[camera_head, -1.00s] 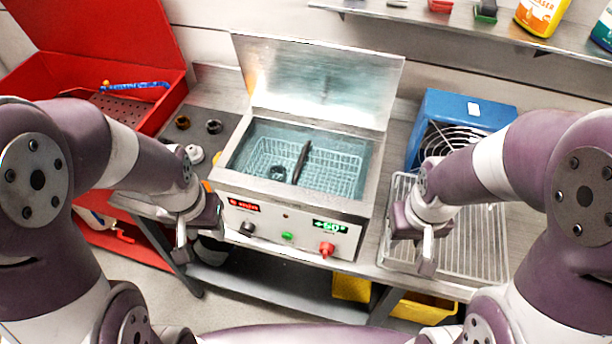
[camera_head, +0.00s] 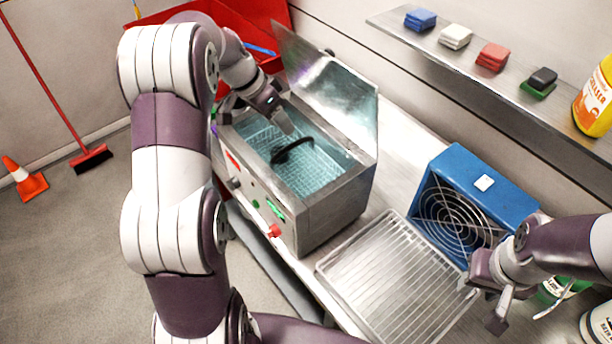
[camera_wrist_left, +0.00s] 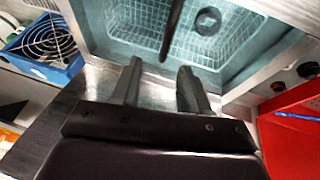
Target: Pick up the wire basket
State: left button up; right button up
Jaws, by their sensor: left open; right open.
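The wire basket (camera_head: 318,172) sits in the liquid of the open steel ultrasonic tank (camera_head: 335,200). Its dark handle (camera_head: 292,148) stands up above the mesh. In the left wrist view the basket mesh (camera_wrist_left: 228,52) lies beyond the fingers, with the dark handle (camera_wrist_left: 172,28) and a dark ring-shaped part (camera_wrist_left: 208,21) in it. My left gripper (camera_head: 283,122) is over the back left part of the tank, open and empty, apart from the handle. Its fingers (camera_wrist_left: 160,88) show parted in the wrist view. My right gripper (camera_head: 505,305) is open and empty, right of the wire drying rack.
The tank's raised lid (camera_head: 335,95) stands behind it. A wire rack tray (camera_head: 395,285) lies on the bench right of the tank. A blue fan unit (camera_head: 470,205) stands behind the rack. A shelf (camera_head: 470,62) with sponges runs along the wall. A red bin (camera_head: 262,18) is behind the tank.

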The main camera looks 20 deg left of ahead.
aim_at(294, 143)
pick_arm(q)
jog(key=p+x, duration=0.4)
jog(key=x, duration=0.3)
jog(key=shift+w, duration=0.15)
jog(key=x, duration=0.2)
jog(key=shift+a+f+p, duration=0.1)
jog(key=shift+f+p, duration=0.25)
jog(key=shift+f, duration=0.05)
jog(key=shift+w+a+f, duration=0.1)
jog(key=shift+a+f, duration=0.2)
jog(key=shift+a, duration=0.05)
jog(key=shift+d, duration=0.15)
jog(key=c, duration=0.7)
jog(key=shift+d+r, duration=0.15)
grip_shut()
pick_arm(e)
jog(key=r, duration=0.3)
jog(key=a+r, duration=0.1)
jog(key=r, duration=0.1)
jog(key=shift+w, duration=0.2)
